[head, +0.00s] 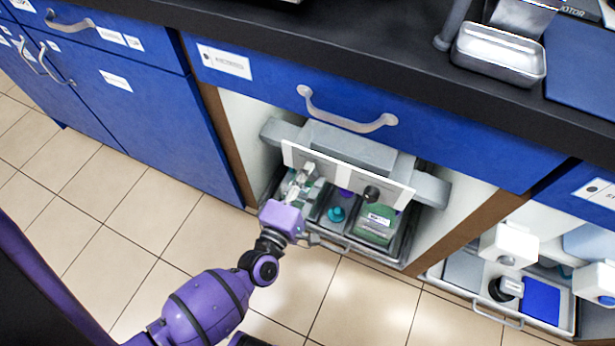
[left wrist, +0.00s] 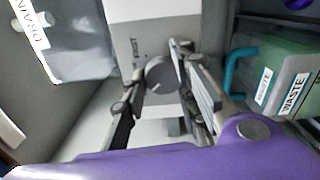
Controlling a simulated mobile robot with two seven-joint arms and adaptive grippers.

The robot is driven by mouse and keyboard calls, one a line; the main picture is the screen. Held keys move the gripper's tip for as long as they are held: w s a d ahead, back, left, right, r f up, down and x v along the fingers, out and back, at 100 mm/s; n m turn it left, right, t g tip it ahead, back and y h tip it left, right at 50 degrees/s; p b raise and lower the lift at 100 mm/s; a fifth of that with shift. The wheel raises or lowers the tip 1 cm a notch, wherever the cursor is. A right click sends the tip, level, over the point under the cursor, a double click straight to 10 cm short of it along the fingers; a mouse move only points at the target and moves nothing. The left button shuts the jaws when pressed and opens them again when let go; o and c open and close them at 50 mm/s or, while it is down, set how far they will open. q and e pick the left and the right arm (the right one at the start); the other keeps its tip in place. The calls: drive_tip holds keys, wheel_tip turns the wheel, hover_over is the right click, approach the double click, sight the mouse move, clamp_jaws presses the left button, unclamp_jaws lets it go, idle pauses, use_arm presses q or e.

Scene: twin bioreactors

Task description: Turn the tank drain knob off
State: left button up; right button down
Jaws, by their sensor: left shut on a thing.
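A grey round knob (left wrist: 161,75) on a pale panel (left wrist: 140,45) sits between the fingers of my left gripper (left wrist: 158,78) in the left wrist view. The gripper is shut on this knob. In the head view my left gripper (head: 303,174) reaches into the open bay under the counter, at the left part of the white panel (head: 335,177). The gripper hides the held knob there. A second, dark knob (head: 371,193) sticks out of the panel's right part. A label in the left wrist view reads "DRAIN" (left wrist: 30,24); the rest is cut off. My right gripper is not in view.
A green waste container (head: 375,224) and a teal-capped item (head: 336,213) stand in a tray (head: 395,252) below the panel. A blue drawer (head: 370,115) overhangs the bay. A second tray (head: 500,312) is at the right. Tiled floor in front is clear.

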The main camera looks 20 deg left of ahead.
use_arm(q)
drive_tip(key=shift+w+d+r+n, duration=0.1)
drive_tip(key=shift+w+r+n, duration=0.1)
drive_tip(key=shift+r+n, duration=0.3)
drive_tip(key=o, duration=1)
drive_tip(key=shift+s+f, duration=0.1)
drive_tip(key=shift+f, duration=0.05)
drive_tip(key=shift+f, duration=0.1)
drive_tip(key=s, duration=1.2)
drive_tip(key=shift+a, duration=0.25)
